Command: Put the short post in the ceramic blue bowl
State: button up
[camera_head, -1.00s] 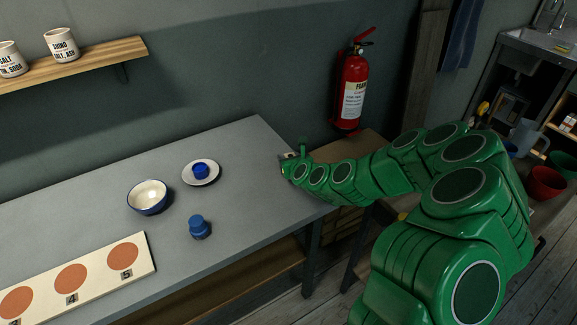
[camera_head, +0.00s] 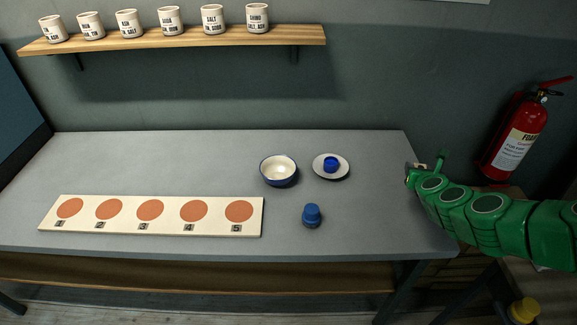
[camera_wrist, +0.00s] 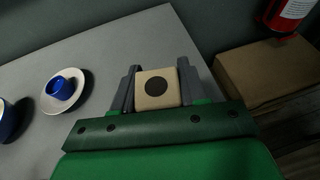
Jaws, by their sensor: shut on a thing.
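A ceramic bowl (camera_head: 279,181), blue outside and white inside, stands on the grey table; its edge shows at the left of the wrist view (camera_wrist: 8,122). My gripper (camera_wrist: 156,86) is shut on a beige block with a square face and a dark round spot, apparently the short post (camera_wrist: 146,98). In the head view my gripper (camera_head: 412,172) is over the table's right end, right of the bowl and saucer. The held post is hardly discernible there.
A white saucer (camera_head: 343,174) bearing a small blue cup (camera_head: 331,163) stands between bowl and gripper. A blue lidded jar (camera_head: 312,217) stands in front. A numbered board (camera_head: 130,227) lies left. A fire extinguisher (camera_head: 516,145) hangs right. The table's back left is clear.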

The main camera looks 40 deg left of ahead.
jog(key=s+a+r+n+g+y, duration=0.1)
jog(key=s+a+r, duration=0.2)
jog(key=s+a, duration=1.05)
jog(key=s+a+r+n+g+y, duration=0.1)
jog(key=s+a+r, duration=0.3)
jog(key=s+a, duration=0.95)
send_over(278, 168)
jog(key=s+d, duration=0.4)
jog(key=f, duration=1)
jog(key=shift+w+a+f, duration=0.1)
jog(key=shift+w+f, duration=0.15)
jog(key=shift+f, duration=1.35)
jog(key=shift+f, duration=0.55)
